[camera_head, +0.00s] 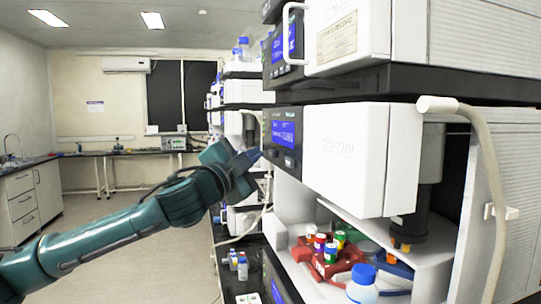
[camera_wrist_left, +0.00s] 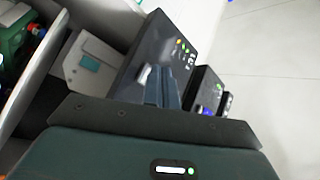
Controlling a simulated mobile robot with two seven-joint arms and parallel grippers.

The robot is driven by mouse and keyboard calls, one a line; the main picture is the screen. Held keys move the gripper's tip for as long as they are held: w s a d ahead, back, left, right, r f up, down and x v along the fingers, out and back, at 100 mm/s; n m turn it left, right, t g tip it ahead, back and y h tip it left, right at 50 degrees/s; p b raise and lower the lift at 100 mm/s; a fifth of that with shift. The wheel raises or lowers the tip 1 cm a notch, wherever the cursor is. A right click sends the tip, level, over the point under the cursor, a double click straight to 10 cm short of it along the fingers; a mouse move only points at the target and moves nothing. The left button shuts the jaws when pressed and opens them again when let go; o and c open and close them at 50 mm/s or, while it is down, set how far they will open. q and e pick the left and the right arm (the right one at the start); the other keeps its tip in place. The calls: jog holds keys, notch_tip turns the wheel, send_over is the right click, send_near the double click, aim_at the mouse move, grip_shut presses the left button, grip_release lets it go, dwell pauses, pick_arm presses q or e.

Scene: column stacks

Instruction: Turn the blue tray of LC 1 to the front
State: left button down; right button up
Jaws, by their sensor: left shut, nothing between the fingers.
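The LC module has a dark control panel (camera_head: 284,140) with a lit blue screen. Below it is an open compartment with a red tray (camera_head: 345,262) holding several coloured-cap vials at its front left. A blue part (camera_head: 398,268), probably the blue tray, shows behind a blue-capped bottle and is mostly hidden. My left gripper (camera_head: 256,156) is shut and empty, its tip close by the panel's left edge. In the left wrist view its fingers (camera_wrist_left: 163,88) point at the panel's button area (camera_wrist_left: 180,58); I cannot tell whether they touch it. My right gripper is not in view.
A blue-capped bottle (camera_head: 362,287) stands at the compartment's front. A pale hose (camera_head: 485,165) loops down at the right. Small bottles (camera_head: 242,266) stand on the dark bench at the left of the module.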

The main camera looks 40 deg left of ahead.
pick_arm(q)
jog(key=s+a+b, duration=0.1)
jog(key=s+b, duration=0.1)
jog(key=s+a+b, duration=0.2)
jog(key=shift+f+b, duration=0.15)
jog(key=shift+b, duration=0.15)
dwell(1.2)
dwell(4.0)
